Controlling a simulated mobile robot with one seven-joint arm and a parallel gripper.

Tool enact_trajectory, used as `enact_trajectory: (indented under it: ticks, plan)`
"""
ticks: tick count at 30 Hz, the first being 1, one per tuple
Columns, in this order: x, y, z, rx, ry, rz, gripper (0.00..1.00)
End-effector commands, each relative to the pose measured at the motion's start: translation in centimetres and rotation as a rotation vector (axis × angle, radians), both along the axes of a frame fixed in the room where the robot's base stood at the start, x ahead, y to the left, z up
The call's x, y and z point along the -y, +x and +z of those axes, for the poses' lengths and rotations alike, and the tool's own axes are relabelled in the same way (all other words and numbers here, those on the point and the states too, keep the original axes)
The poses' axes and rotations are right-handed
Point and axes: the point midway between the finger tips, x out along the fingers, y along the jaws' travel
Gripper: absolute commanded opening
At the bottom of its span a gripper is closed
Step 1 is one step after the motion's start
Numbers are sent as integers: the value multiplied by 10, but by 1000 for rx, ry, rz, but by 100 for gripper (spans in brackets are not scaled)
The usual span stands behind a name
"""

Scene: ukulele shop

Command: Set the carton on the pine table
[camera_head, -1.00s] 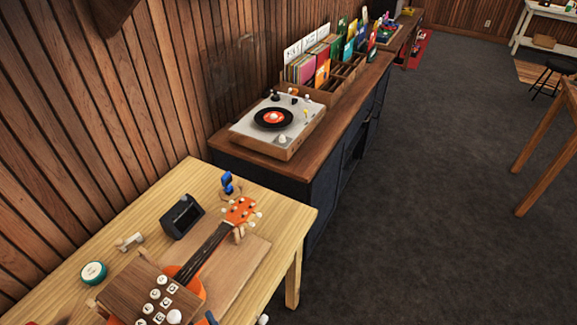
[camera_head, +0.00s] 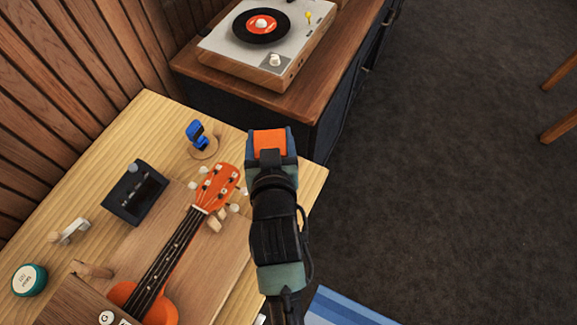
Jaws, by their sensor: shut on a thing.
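The pine table (camera_head: 148,112) is a light wooden table filling the left and lower part of the view. My gripper (camera_head: 270,150) shows at the centre, pointing away over the table's far right part. It is shut on an orange-faced block, which I take for the carton (camera_head: 269,141). The carton's lower part is hidden by my gripper. It overlaps the table's far edge in the picture, and I cannot tell its height above the top.
An orange ukulele (camera_head: 170,256) lies on a wooden board (camera_head: 225,262). A blue clip tuner (camera_head: 196,132), a black device (camera_head: 135,192), a metal capo (camera_head: 68,232) and a teal tin (camera_head: 29,280) stand around it. A turntable (camera_head: 220,42) sits on the cabinet beyond. Bare pine shows at the back left.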

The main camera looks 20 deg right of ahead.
Motion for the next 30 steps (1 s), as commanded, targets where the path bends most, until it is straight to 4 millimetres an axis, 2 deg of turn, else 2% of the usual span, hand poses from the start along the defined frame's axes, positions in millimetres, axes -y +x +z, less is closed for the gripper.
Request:
enact_trajectory:
  ticks: [1,3,9,18,30]
  plan:
    - [11,3,-9,6,-3,-40,12]
    - [24,5,-8,6,-3,-90,12]
    - [43,4,-8,2,1,-170,12]
    - [44,3,-58,-1,1,-175,12]
    - [44,4,-101,0,2,-174,12]
